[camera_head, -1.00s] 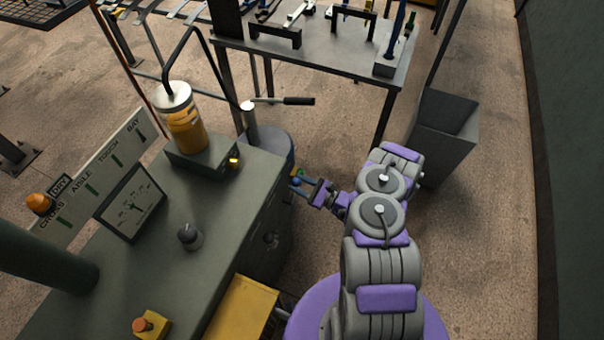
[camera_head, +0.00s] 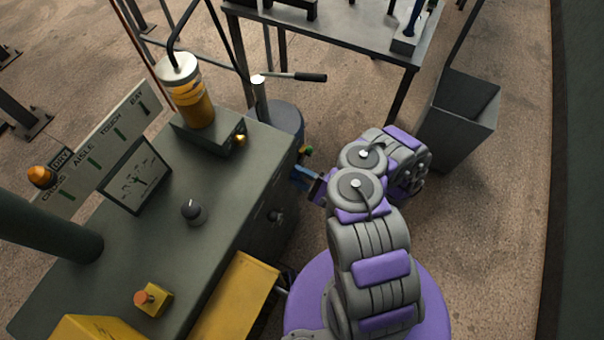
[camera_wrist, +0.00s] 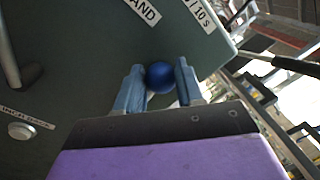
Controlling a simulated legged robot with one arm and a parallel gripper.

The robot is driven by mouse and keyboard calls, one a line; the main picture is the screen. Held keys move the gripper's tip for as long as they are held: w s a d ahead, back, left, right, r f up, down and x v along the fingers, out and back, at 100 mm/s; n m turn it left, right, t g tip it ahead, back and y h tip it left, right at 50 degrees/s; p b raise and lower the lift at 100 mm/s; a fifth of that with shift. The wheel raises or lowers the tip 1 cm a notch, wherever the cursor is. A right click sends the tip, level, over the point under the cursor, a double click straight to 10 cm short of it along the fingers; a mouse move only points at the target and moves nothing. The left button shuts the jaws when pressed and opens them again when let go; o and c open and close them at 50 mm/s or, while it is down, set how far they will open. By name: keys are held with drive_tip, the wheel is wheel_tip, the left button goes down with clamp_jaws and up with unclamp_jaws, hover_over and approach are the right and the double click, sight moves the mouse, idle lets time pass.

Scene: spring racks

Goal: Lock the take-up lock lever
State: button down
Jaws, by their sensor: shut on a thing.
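A blue ball knob (camera_wrist: 160,75) sits between the two blue fingers of my gripper (camera_wrist: 159,84) in the wrist view, in front of a dark green panel. It looks like the end of the take-up lock lever; the rest of the lever is hidden. My gripper is shut on this knob. In the head view my gripper (camera_head: 306,178) is at the right side of the green cabinet (camera_head: 225,225), low beside its far corner, and partly hidden by my arm. A small green and yellow part (camera_head: 306,151) shows just beyond it.
A grey cylinder (camera_head: 284,117) with a long-handled lever (camera_head: 300,77) stands behind the cabinet corner. A grey bin (camera_head: 455,120) is right of my arm, and a table (camera_head: 340,35) is at the back. A yellow box (camera_head: 235,300) is at the cabinet's near side. Floor at right is clear.

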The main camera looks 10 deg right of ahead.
drive_tip(key=shift+s+f, duration=0.2)
drive_tip(key=shift+f, duration=0.15)
drive_tip(key=c, duration=1.1)
unclamp_jaws()
drive_tip(key=shift+c, duration=0.2)
drive_tip(key=shift+o, duration=0.7)
drive_tip(key=shift+w+f, duration=0.1)
drive_tip(key=o, duration=0.3)
drive_tip(key=shift+a+r, duration=0.1)
drive_tip(key=shift+r, duration=0.1)
drive_tip(key=p+v, duration=0.1)
drive_tip(key=v, duration=1.6)
drive_tip(key=shift+d, duration=0.2)
